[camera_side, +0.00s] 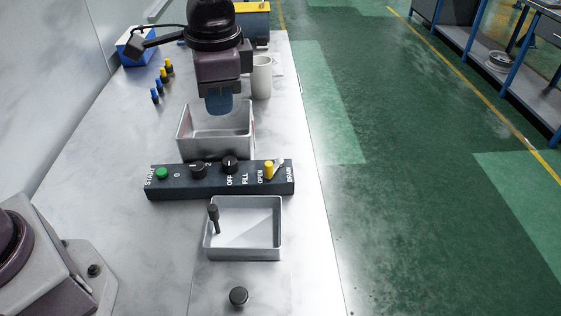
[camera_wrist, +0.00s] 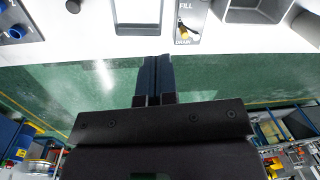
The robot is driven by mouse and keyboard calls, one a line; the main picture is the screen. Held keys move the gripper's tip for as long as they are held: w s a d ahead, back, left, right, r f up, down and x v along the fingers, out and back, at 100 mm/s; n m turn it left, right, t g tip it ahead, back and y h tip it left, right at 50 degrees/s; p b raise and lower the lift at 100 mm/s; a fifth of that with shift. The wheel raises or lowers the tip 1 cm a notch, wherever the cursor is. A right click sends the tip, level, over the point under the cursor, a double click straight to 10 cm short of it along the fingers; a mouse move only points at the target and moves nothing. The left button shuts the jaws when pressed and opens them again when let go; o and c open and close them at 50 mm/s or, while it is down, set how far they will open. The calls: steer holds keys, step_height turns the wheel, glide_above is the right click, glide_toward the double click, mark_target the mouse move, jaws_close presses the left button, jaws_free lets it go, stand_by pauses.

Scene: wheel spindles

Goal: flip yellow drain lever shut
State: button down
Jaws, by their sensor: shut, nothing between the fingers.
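The yellow drain lever (camera_side: 269,170) is at the right end of a dark control panel (camera_side: 218,188), between the printed words OPEN and DRAIN. A pale metal piece shows beside it. The lever also shows at the top of the wrist view (camera_wrist: 183,34), just above the word DRAIN. My gripper (camera_side: 218,105) is shut and empty, its blue fingers above the tray behind the panel, up and left of the lever in the side view. In the wrist view the shut fingers (camera_wrist: 156,62) are below and left of the lever, apart from it.
The panel also carries a green START button (camera_side: 162,174) and two black knobs. A tray (camera_side: 178,140) stands behind it. A front tray (camera_side: 279,238) holds a black-headed spindle (camera_side: 213,214). A white cup (camera_side: 261,78) and several blue and yellow pegs stand farther back.

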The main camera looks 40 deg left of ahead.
steer(key=w+d+f+m+y, duration=0.3)
steer(key=w+d+f+m, duration=0.6)
steer(key=w+d+m, duration=0.1)
steer(key=shift+w+f+g, duration=0.3)
steer(key=shift+w+f, duration=0.1)
steer(key=shift+w, duration=0.4)
glide_toward(272, 176)
step_height(272, 176, down, 4)
steer(key=d, duration=0.3)
steer(key=a, duration=0.4)
steer(key=shift+a+f, duration=0.2)
steer(key=shift+a, duration=0.05)
